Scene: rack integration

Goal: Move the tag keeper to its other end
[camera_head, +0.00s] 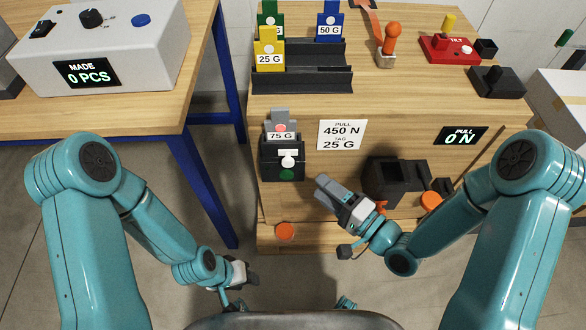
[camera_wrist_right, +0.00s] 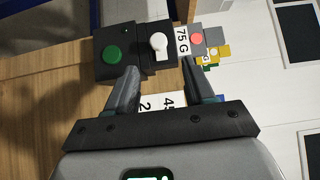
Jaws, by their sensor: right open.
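The tag keeper shows as a black slide with a white knob (camera_head: 288,161) on a black block (camera_head: 268,168). In the right wrist view the white knob (camera_wrist_right: 158,43) lies between a green dot (camera_wrist_right: 113,54) and the grey 75 G tag (camera_wrist_right: 184,42) with its red dot. The grey 75 G tag (camera_head: 281,115) stands upright behind the knob in the head view. My right gripper (camera_head: 322,184) is open and empty, right of and nearer than the block. In its wrist view the fingertips (camera_wrist_right: 160,68) point toward the knob, apart from it. My left gripper (camera_head: 248,276) hangs low off the bench's front; its jaws are unclear.
A white sign (camera_head: 342,134) lies right of the block. A black fixture (camera_head: 385,180) stands just right of my right gripper. Orange discs (camera_head: 285,231) sit at the bench's front. A rack (camera_head: 310,80) with several colored tags is at the back.

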